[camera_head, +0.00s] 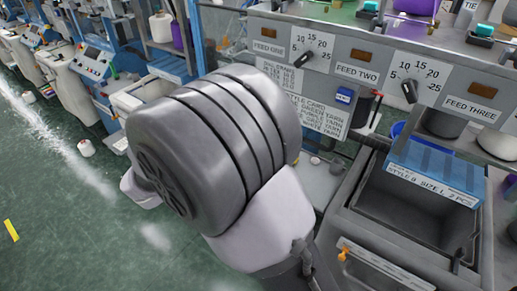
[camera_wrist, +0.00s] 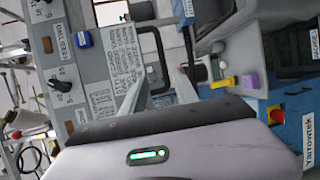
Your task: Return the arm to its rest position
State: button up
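My arm (camera_head: 215,140) fills the middle of the head view, with its large grey ribbed joint and a pale link below it. It hides part of the machine front behind it. My gripper (camera_wrist: 161,76) does not show in the head view. In the wrist view its two grey fingers stand apart with no object held between them. A dark handle-like loop (camera_wrist: 163,58) shows behind the fingers; I cannot tell its distance from them.
A control panel (camera_head: 383,52) with dials stands at the upper right. Below it is a dark open bin (camera_head: 415,215) with a blue labelled edge. More machines line the upper left. Green floor (camera_head: 60,220) is open at left, with a small white cone (camera_head: 86,148) on it.

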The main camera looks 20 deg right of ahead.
jog(key=s+d+f+m+g+y+b, duration=0.2)
jog(key=s+f+m+y+b, duration=0.1)
jog(key=s+f+y+b, duration=0.45)
jog(key=s+d+f+m+g+y+b, duration=0.2)
jog(key=s+f+y+b, duration=0.3)
jog(key=s+f, duration=0.4)
jog(key=s+a+m+t+y+b, duration=0.2)
jog(key=a+t+y+b, duration=0.3)
jog(key=a, duration=0.3)
jog(key=shift+s+a+m+t, duration=0.15)
jog(key=shift+s+m+t, duration=0.15)
jog(key=shift+m, duration=0.3)
dwell(0.7)
